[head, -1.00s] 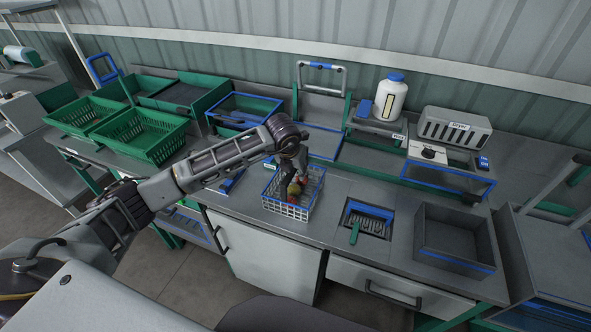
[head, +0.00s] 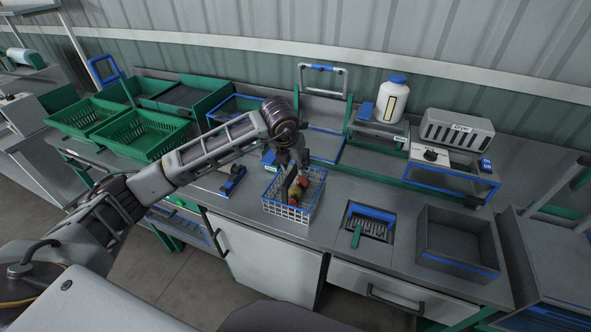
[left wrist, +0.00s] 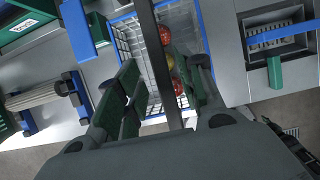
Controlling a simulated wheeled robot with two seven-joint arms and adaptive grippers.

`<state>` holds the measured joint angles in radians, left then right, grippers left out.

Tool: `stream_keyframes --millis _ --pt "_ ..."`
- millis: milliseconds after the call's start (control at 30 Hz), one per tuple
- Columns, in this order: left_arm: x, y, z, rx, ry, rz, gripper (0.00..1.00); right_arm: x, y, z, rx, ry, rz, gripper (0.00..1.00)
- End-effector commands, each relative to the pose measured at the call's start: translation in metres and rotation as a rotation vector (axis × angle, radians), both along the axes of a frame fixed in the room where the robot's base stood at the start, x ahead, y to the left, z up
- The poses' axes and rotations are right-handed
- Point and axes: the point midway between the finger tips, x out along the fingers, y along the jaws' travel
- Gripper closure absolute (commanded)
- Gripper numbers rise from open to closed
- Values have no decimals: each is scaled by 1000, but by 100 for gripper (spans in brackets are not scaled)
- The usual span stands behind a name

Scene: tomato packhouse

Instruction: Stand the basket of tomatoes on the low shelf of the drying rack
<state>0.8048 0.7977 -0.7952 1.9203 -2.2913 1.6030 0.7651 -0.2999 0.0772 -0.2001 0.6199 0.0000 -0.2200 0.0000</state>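The basket (head: 284,208) is white wire with a blue rim and stands on the worktop. Red and yellowish tomatoes (head: 293,192) lie in it and also show in the left wrist view (left wrist: 166,36). My left gripper (head: 296,170) is over the basket. In the left wrist view the left gripper's (left wrist: 165,90) fingers are apart, either side of a dark bar (left wrist: 158,60) across the basket, probably its handle. A gap shows beside the bar. A blue-edged rack (head: 449,179) with a dryer box (head: 456,134) on top stands at the right, possibly the drying rack. My right gripper is not visible.
A slotted inset with a green handle (head: 369,222) and a grey open bin (head: 457,246) lie right of the basket. Green crates (head: 146,137) stand at the left. A white bottle (head: 391,100) stands behind on a raised stand.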

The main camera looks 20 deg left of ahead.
Motion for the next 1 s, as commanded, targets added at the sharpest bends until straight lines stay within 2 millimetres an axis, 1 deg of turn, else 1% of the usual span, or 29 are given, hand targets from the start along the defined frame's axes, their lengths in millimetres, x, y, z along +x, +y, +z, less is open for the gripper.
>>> stream_keyframes --millis 100,200,400,600,1000 --pt "-6 0 17 1 -4 -2 62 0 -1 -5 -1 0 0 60" --pt "-12 0 29 1 -2 -2 62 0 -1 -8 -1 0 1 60" --pt "-20 1 47 0 -1 0 62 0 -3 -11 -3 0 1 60" --pt "-23 1 54 0 -1 -1 62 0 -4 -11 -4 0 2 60" --pt "-23 1 54 0 0 -1 62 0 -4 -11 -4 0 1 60"
